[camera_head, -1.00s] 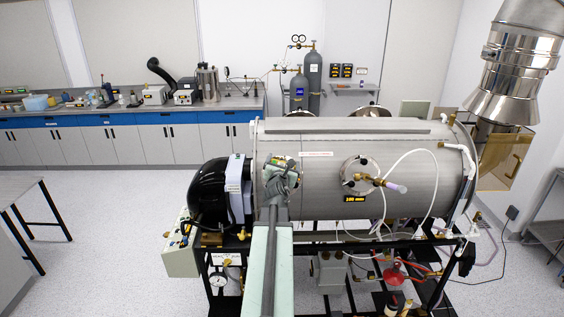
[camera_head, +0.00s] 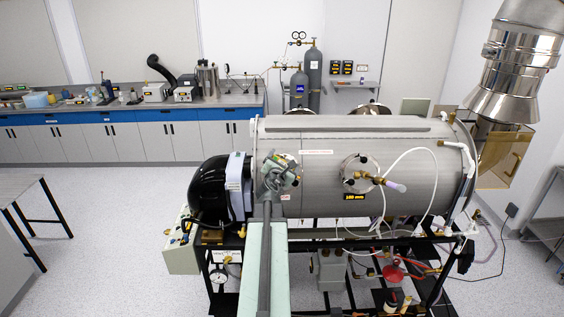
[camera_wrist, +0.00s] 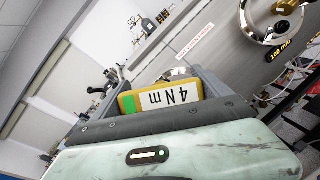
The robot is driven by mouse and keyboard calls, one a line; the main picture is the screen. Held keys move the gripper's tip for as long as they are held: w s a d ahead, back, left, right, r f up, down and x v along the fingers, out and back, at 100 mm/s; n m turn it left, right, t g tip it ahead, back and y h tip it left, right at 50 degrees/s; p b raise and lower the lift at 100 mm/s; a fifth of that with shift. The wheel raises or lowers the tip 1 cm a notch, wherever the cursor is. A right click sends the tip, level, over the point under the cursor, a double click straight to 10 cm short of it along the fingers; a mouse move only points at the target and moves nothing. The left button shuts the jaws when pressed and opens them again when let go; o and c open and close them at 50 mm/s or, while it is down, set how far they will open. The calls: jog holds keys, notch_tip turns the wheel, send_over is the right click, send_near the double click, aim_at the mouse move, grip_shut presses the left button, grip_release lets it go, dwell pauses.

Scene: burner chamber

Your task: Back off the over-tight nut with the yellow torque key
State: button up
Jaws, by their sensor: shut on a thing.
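My gripper (camera_head: 277,175) is at the left part of the steel chamber's front side in the head view. In the wrist view the yellow torque key (camera_wrist: 165,97) sits between its grey fingers, and the gripper is shut on it. I cannot make out the over-tight nut; my gripper covers that part of the chamber in the head view. I cannot tell whether the key touches a nut.
The steel chamber (camera_head: 410,150) lies on a black frame. A round port (camera_head: 361,173) with a brass fitting and white hose is right of my gripper, above a "100 mm" plate (camera_head: 355,196). A black blower (camera_head: 209,190) is close on the left. Floor at left is open.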

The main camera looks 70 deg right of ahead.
jog(key=shift+m, duration=0.5)
jog(key=shift+f+g, duration=0.1)
jog(key=shift+g, duration=0.2)
jog(key=shift+m, duration=0.3)
